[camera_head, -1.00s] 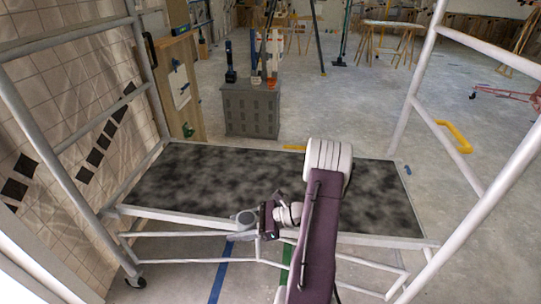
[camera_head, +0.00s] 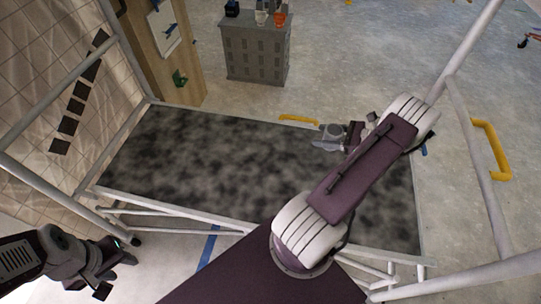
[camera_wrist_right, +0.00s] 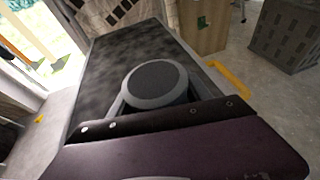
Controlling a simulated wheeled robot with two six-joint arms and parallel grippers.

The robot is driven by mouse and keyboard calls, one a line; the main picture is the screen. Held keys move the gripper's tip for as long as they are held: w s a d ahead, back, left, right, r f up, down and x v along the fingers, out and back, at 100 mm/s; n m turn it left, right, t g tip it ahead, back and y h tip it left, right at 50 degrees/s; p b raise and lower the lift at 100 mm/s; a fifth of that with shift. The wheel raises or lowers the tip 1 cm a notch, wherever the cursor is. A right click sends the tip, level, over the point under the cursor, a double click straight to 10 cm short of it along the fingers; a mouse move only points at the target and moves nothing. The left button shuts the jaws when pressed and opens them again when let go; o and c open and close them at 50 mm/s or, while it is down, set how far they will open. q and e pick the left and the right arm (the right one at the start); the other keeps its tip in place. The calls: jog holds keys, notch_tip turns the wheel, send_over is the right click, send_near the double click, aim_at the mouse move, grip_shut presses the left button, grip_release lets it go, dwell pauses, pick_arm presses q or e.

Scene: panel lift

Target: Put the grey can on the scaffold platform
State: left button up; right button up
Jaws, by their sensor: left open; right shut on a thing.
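The grey can (camera_head: 325,138) is held in my right gripper (camera_head: 345,136), which is shut on it. It shows over the back right part of the scaffold platform (camera_head: 200,160), a dark mottled board in a pale tube frame. I cannot tell whether the can touches the board. In the right wrist view the can (camera_wrist_right: 157,82) shows its round dark top, with the platform (camera_wrist_right: 105,65) behind and beside it. My left gripper (camera_head: 112,272) is open and empty, low at the left, outside the scaffold's front rail.
Pale scaffold tubes rise on both sides, with a slanting right post (camera_head: 468,55) close to my right arm. A grey crate cabinet (camera_head: 255,55) stands behind the platform. Yellow handles (camera_head: 492,150) show at the right. Most of the board is bare.

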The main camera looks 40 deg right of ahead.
send_over(289, 170)
notch_tip(289, 170, down, 7)
jog(key=shift+r+b, duration=0.1)
jog(key=shift+b, duration=0.35)
notch_tip(289, 170, down, 4)
jog(key=shift+f+b, duration=0.1)
jog(key=shift+b, duration=0.5)
jog(key=o, duration=1.2)
jog(key=shift+f, duration=0.1)
jog(key=shift+c, duration=0.2)
jog(key=o, duration=0.4)
